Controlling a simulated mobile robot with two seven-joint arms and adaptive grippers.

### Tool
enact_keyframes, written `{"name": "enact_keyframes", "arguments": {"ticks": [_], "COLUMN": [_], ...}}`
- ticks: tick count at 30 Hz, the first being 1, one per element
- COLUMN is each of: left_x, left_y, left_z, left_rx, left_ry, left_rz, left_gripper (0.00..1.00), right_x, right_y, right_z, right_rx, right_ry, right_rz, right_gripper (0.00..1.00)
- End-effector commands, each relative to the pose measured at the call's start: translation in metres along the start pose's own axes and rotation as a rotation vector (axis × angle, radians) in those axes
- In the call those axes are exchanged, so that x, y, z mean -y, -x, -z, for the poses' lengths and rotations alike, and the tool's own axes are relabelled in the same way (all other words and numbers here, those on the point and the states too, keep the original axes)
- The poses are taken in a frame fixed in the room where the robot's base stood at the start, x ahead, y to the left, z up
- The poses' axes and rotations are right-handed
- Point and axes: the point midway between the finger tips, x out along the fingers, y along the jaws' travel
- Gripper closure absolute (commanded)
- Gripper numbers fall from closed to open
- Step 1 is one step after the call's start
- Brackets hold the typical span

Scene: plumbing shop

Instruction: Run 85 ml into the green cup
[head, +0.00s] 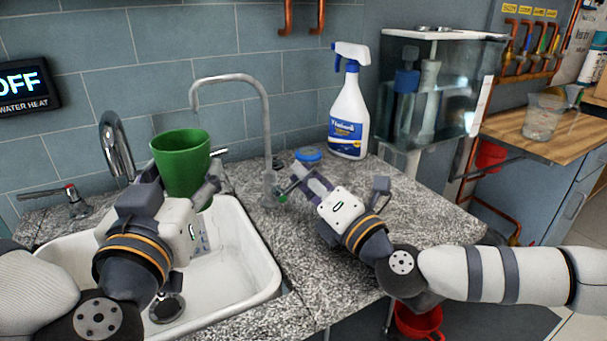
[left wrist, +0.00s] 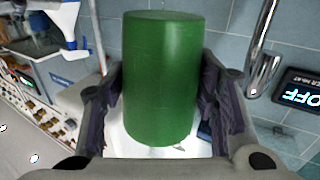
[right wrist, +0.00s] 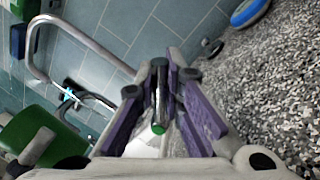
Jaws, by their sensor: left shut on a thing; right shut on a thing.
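The green cup (head: 182,165) is upright over the back of the white sink, and it fills the middle of the left wrist view (left wrist: 160,80). My left gripper (head: 178,192) is shut on it, with a finger on each side. The tall gooseneck tap (head: 267,125) has its spout end above the cup's rim in the head view. No water stream shows, and the cup's inside is hidden. My right gripper (head: 296,187) is shut on a short green-tipped lever (right wrist: 158,128) beside the tap's base. The lever sits between both purple fingers.
A second chrome tap (head: 117,150) and a red-marked lever (head: 70,198) stand at the left of the sink (head: 262,265). A spray bottle (head: 348,115) and a blue lid (head: 307,155) stand behind my right gripper. A sign (head: 22,88) reads OFF.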

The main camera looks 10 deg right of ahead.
Motion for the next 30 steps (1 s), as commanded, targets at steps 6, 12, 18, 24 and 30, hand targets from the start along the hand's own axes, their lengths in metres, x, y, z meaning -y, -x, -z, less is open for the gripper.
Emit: {"name": "enact_keyframes", "arguments": {"ticks": [6, 12, 18, 24, 30], "left_x": [0.0, 0.0, 0.0, 0.0, 0.0], "left_y": [0.0, 0.0, 0.0, 0.0, 0.0], "left_z": [0.0, 0.0, 0.0, 0.0, 0.0], "left_rx": [0.0, 0.0, 0.0, 0.0, 0.0], "left_ry": [0.0, 0.0, 0.0, 0.0, 0.0], "left_rz": [0.0, 0.0, 0.0, 0.0, 0.0], "left_gripper": [0.72, 0.72, 0.72, 0.72, 0.72], "right_x": [0.0, 0.0, 0.0, 0.0, -0.024], "right_y": [0.0, 0.0, 0.0, 0.0, -0.004], "right_z": [0.001, 0.001, 0.0, 0.0, -0.017], "right_rx": [0.0, 0.0, 0.0, 0.001, 0.003], "right_ry": [-0.011, -0.01, -0.009, -0.008, -0.006], "right_rz": [-0.001, -0.001, 0.0, 0.0, -0.005], "right_gripper": [1.0, 1.0, 0.7, 0.7, 0.7]}}
